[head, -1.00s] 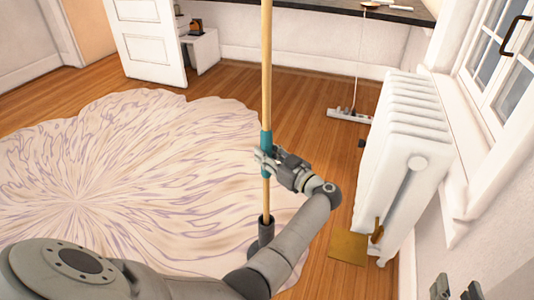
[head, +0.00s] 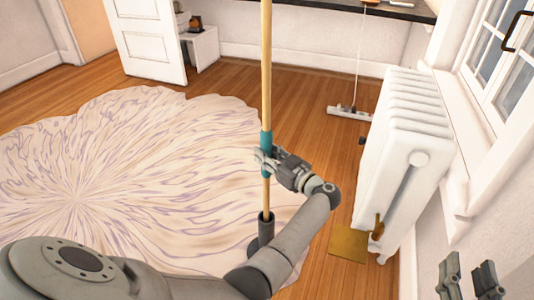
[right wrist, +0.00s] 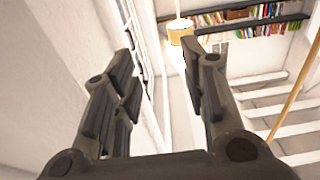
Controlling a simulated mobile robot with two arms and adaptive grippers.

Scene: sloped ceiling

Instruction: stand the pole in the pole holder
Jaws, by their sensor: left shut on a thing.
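The pole (head: 266,70) is a long pale wooden rod with a teal band, and it looks close to upright in the head view. Its top runs out of the picture. My left gripper (head: 265,160) is shut on the pole at the teal band. The pole holder (head: 266,230) is a dark upright cylinder by the rug's edge, partly hidden by my left arm. The pole's lower end meets the holder's mouth; how deep it sits cannot be seen. My right gripper (head: 469,282) is open and empty at the lower right; its spread fingers show in the right wrist view (right wrist: 165,85).
A white radiator (head: 405,150) stands at the right, below the window, with a brass-coloured plate (head: 348,245) on the floor beside it. A flat mop (head: 349,112) leans at the back counter. A pale patterned rug (head: 120,170) covers the left floor.

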